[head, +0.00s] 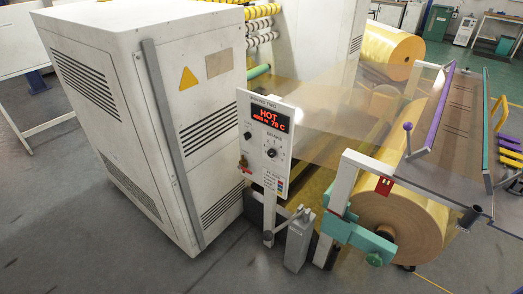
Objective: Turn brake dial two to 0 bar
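A white control panel (258,178) stands upright on a post in the middle of the head view. Its header seems to end in "TWO", but the small print is hard to read. Its red display (270,119) reads "HOT" and about 78 C. Below the word "BRAKE" is a small dark round dial (271,153) with marks around it. The pointer direction and the numbers are too small to read. Neither of my grippers shows in this view, and nothing is seen touching the dial.
A large white cabinet (120,115) stands close to the left of the panel. A small dark knob (247,135) and a red part (243,162) stick out at the panel's left edge. A large yellow-brown roll (405,222) sits at the right, with a teal clamp (358,240).

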